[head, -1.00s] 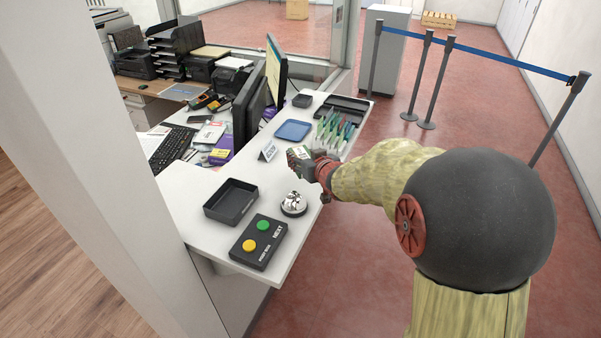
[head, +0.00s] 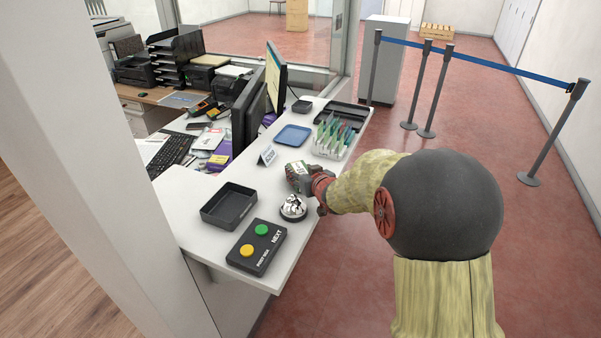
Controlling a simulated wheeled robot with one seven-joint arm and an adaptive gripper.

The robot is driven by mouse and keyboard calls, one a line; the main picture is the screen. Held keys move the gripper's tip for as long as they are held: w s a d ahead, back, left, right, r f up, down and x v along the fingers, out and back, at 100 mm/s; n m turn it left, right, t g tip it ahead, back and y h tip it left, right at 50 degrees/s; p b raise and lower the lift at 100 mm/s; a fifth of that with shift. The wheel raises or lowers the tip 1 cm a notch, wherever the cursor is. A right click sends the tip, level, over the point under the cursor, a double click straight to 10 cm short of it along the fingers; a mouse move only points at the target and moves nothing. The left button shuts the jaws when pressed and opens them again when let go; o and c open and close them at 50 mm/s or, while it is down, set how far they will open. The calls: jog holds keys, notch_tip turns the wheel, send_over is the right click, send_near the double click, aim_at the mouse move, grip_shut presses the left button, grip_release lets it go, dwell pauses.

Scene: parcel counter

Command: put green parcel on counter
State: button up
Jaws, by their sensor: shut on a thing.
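The green parcel (head: 295,168) shows as a small green and white box at the end of my arm, over the white counter (head: 230,175). My gripper (head: 303,178) is shut on it, and its fingers and wrist hide part of the parcel. The parcel is between the small white sign and the silver bell. I cannot tell from this view whether its underside touches the counter top.
A silver bell (head: 293,207) stands just in front of my gripper. A black tray (head: 228,206), a button box (head: 256,247), a small sign (head: 267,155), a blue tray (head: 293,135) and a rack of green-and-white items (head: 333,137) surround it. Barrier posts (head: 433,90) stand on the floor behind.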

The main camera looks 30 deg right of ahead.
jog(key=o, duration=1.3)
jog(key=shift+f, duration=0.15)
jog(key=shift+r, duration=0.2)
jog(key=shift+s+r, duration=0.2)
jog(key=shift+s, duration=0.1)
jog(key=p+v, duration=0.4)
jog(key=v, duration=0.7)
jog(key=shift+a, duration=0.1)
jog(key=s+a+r+g+h, duration=0.1)
jog(key=s+a+r+g, duration=0.2)
jog(key=s+a+r, duration=0.45)
jog(key=s+a+g+y, duration=0.1)
jog(key=s+a, duration=0.2)
jog(key=s, duration=0.3)
jog(key=s+a+n+g, duration=0.1)
jog(key=s+a+g, duration=0.1)
jog(key=s+a, duration=0.2)
jog(key=s+a+g+y, duration=0.1)
jog(key=s+a, duration=0.2)
jog(key=s, duration=0.7)
jog(key=shift+a+f+g+y, duration=0.3)
jog(key=shift+g, duration=0.1)
